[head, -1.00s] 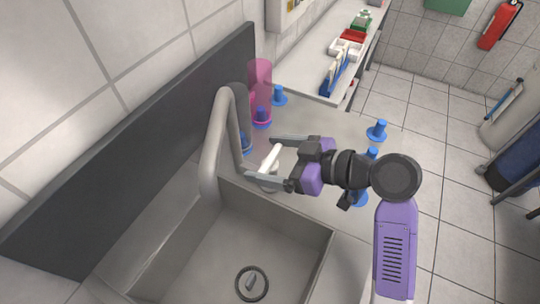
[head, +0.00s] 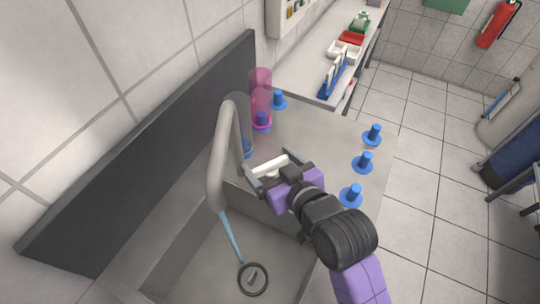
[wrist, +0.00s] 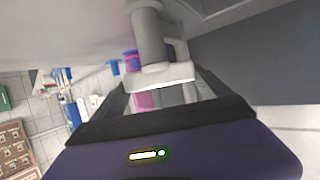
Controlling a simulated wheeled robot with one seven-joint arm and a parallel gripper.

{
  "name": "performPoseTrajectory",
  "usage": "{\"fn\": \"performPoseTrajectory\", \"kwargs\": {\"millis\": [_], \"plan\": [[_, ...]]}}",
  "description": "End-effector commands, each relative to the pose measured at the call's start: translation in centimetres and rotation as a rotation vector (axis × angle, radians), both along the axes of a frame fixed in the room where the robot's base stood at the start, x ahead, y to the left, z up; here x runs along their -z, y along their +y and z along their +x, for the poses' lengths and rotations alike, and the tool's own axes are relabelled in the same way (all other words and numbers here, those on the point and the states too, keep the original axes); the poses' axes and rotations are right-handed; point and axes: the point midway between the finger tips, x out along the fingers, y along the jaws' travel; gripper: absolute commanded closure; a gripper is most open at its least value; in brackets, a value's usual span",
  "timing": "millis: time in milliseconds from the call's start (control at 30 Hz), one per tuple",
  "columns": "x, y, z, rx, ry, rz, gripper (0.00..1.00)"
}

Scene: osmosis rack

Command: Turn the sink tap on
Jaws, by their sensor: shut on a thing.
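The sink tap has a tall grey curved spout (head: 219,160) at the sink's back edge. A blue stream of water (head: 230,236) runs from the spout down into the basin. The tap's white lever handle (head: 266,168) lies between the fingers of my gripper (head: 270,164), just right of the spout. The handle also shows in the wrist view (wrist: 160,77), crossing between the fingers below the grey tap body (wrist: 149,38). My gripper is shut on the handle.
The grey sink basin (head: 205,268) has a round drain (head: 253,279). Several blue pegs, one of them (head: 364,162), stand on the counter (head: 325,140) to the right. A pink translucent cylinder (head: 261,90) stands behind the tap. A dark backsplash (head: 110,180) lines the wall.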

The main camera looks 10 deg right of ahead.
Motion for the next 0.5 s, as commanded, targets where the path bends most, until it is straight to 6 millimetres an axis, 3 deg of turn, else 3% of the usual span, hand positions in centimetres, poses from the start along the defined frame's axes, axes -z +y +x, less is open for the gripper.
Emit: {"fn": "performPoseTrajectory", "kwargs": {"millis": [500], "plan": [[-0.11,0.09,0.00,0.178,0.001,0.002,0.53]]}}
